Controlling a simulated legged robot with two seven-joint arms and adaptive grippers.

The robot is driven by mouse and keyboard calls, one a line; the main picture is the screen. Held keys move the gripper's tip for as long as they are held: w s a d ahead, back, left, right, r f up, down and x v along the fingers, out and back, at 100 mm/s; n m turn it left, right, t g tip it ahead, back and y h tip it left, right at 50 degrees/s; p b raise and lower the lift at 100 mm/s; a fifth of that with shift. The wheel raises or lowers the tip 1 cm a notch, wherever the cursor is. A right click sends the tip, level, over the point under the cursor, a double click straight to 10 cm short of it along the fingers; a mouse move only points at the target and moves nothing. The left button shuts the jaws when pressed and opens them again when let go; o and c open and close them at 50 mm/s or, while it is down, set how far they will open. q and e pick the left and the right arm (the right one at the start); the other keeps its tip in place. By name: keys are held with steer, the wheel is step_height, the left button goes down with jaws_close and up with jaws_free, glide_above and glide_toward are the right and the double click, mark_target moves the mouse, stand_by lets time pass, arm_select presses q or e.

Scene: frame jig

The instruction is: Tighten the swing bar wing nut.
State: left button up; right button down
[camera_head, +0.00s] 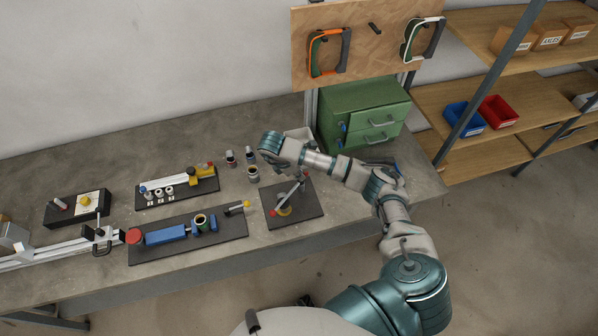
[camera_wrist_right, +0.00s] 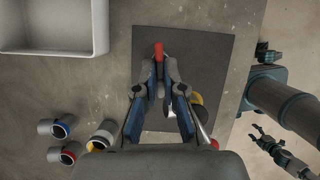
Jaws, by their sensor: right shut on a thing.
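The swing bar (camera_head: 292,194) is a silver bar on a dark square board (camera_head: 313,208), with a red piece at each end and a yellow round part (camera_head: 284,211) near its lower end. The board (camera_wrist_right: 215,60) and yellow part (camera_wrist_right: 197,98) also show in the wrist view. My right gripper (camera_wrist_right: 158,82) is shut on the red piece (camera_wrist_right: 158,52) at the bar's far end. In the head view my own arm partly covers this hand. I cannot make out a wing shape. My left gripper (camera_wrist_right: 256,134) shows small at the wrist view's right, its fingers apart and empty.
Several cups (camera_head: 253,175) stand left of the board, and a pale bin (camera_wrist_right: 50,30) is behind it. A green drawer cabinet (camera_head: 365,112) stands at the back right. Other fixtures, including a long dark board (camera_head: 235,226), fill the bench's left part.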

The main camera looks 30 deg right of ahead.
steer(key=shift+w, duration=0.1)
stand_by(0.4)
steer(key=c, duration=1.3)
jaws_free()
steer(key=v, duration=1.1)
steer(key=shift+w+r, duration=0.15)
steer(key=shift+r, duration=0.25)
